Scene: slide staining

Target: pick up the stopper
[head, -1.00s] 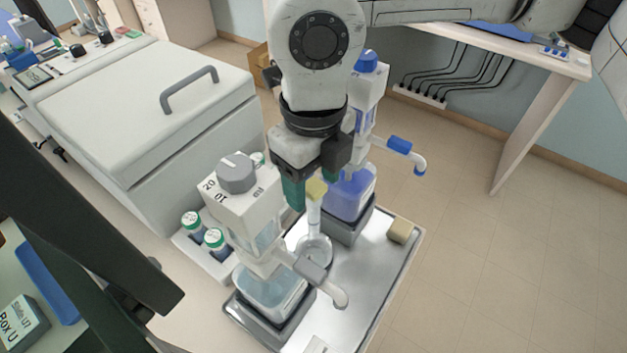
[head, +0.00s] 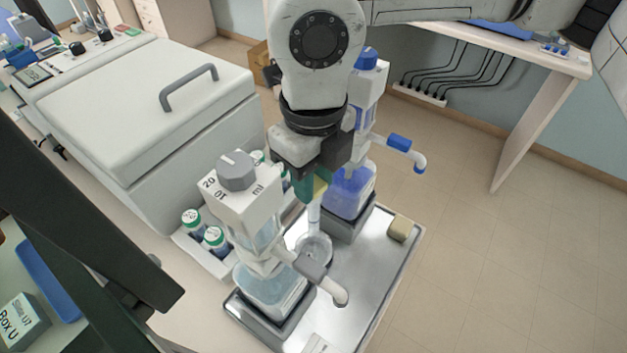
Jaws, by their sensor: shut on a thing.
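The yellow stopper (head: 319,187) sits at the top of a clear narrow-necked flask (head: 314,246) on the metal tray (head: 368,268). My gripper (head: 314,186) points down between the two dispenser bottles and is shut on the stopper, with its green fingertips at either side. Most of the stopper is hidden by the fingers. It still appears at the flask's neck; I cannot tell whether it is seated or lifted.
A grey-topped dispenser bottle (head: 248,212) stands close at the front left. A blue dispenser bottle (head: 348,192) stands close behind on the right. A beige block (head: 401,228) lies at the tray's right edge. Several green-capped bottles (head: 215,238) stand at left.

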